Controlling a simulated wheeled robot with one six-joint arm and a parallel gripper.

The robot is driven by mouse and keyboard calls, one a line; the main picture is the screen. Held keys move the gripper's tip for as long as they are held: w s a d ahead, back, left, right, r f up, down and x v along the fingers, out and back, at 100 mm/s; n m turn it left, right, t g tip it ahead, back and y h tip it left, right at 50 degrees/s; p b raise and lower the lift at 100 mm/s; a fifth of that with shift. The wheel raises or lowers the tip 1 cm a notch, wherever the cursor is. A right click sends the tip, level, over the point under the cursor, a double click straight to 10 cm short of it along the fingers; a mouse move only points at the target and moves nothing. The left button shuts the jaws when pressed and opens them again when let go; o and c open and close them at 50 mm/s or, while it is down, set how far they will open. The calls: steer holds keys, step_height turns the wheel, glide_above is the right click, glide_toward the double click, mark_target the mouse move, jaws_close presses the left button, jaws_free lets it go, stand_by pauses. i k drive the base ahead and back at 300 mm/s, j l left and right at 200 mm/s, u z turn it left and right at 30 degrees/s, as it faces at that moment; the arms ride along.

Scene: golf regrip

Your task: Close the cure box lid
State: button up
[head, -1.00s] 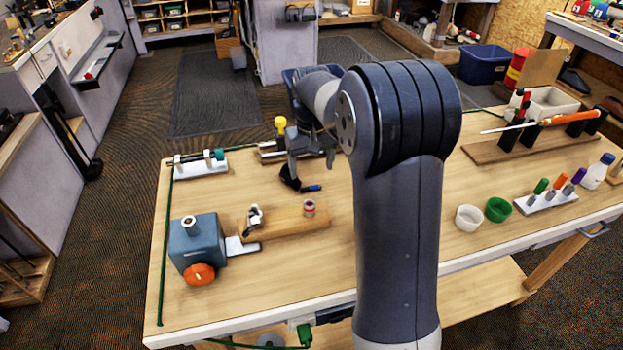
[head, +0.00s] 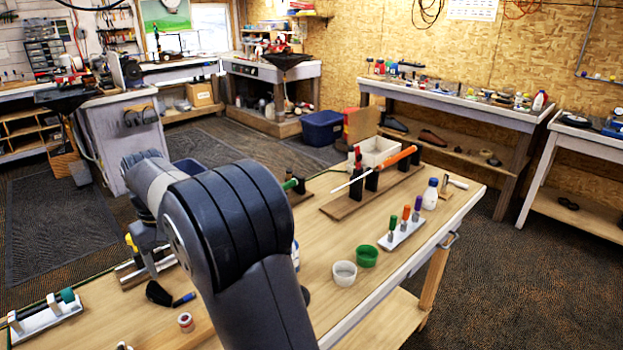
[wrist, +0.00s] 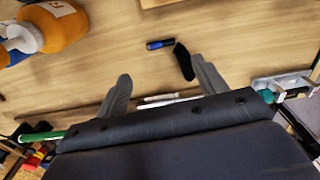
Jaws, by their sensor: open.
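A white open-topped box (head: 375,152) stands at the far side of the bench, behind a club shaft with an orange grip. A brown panel (head: 361,125) stands upright behind it. I cannot tell whether this is the cure box with its lid. My gripper (wrist: 162,68) is open and empty above the bench, its two fingers spread in the wrist view. In the head view my gripper (head: 146,234) is at the bench's left part, well apart from the white box, and partly hidden by my arm.
A wooden stand (head: 340,208) holds the orange-gripped club (head: 395,158) in front of the white box. A green cup (head: 367,256), a white cup (head: 343,273) and a marker rack (head: 402,235) lie nearer.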

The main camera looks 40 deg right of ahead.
mark_target(362, 123)
steer(key=k, duration=0.95)
steer(key=k+z, duration=0.1)
steer(key=z, duration=0.85)
steer(key=k+l+z, duration=0.1)
steer(key=z, duration=0.4)
steer(key=i+j+z, duration=0.1)
steer(key=i+j, duration=0.25)
steer(key=j, duration=0.3)
steer(key=i+j+z, duration=0.15)
steer(key=j, duration=0.2)
steer(key=i+j+z, duration=0.1)
steer(key=i+j, duration=0.15)
steer(key=j, duration=0.1)
